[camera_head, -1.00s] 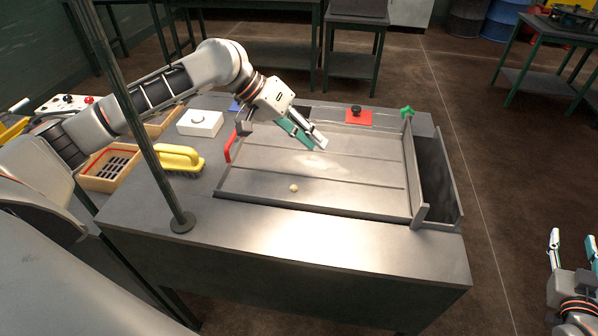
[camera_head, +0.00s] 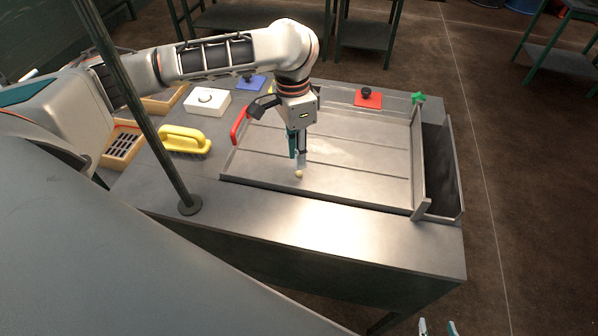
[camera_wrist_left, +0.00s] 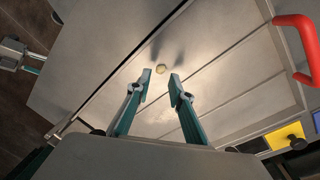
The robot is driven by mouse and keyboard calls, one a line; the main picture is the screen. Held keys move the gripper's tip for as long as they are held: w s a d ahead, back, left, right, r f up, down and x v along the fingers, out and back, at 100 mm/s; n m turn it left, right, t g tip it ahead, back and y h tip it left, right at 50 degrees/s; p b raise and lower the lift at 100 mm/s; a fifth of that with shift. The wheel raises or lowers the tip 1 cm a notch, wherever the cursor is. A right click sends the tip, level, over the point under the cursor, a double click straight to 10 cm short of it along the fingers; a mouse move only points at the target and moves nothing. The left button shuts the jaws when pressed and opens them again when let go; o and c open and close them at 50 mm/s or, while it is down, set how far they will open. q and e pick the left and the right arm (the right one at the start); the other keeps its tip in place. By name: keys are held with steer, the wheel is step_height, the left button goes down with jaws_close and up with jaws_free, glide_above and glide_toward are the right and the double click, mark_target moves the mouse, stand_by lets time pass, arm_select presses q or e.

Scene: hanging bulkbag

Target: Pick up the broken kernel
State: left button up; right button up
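The broken kernel, a small pale yellow piece (camera_head: 299,174), lies on the metal tray (camera_head: 370,190) near its front edge. It also shows in the left wrist view (camera_wrist_left: 161,69), just beyond and between my fingertips. My left gripper (camera_head: 299,162) points down right above the kernel. In the left wrist view its two fingers (camera_wrist_left: 160,82) stand apart with nothing between them. My right gripper (camera_head: 437,328) shows only its fingertips at the bottom edge; they stand apart, with no object seen between them.
A red handle (camera_head: 240,125) is at the tray's left side. A yellow brush (camera_head: 185,140), a white box (camera_head: 207,101) and a slotted wooden box (camera_head: 122,146) stand to the left. A red block (camera_head: 368,98) and a green star knob (camera_head: 417,97) are behind. A dark post (camera_head: 155,125) rises at the front left.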

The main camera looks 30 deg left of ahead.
mark_target(298, 172)
arm_select(q)
steer(key=shift+d+f, duration=0.15)
steer(key=shift+f, duration=2.15)
steer(key=c, duration=0.4)
steer(key=shift+r, duration=0.1)
step_height(298, 172, up, 10)
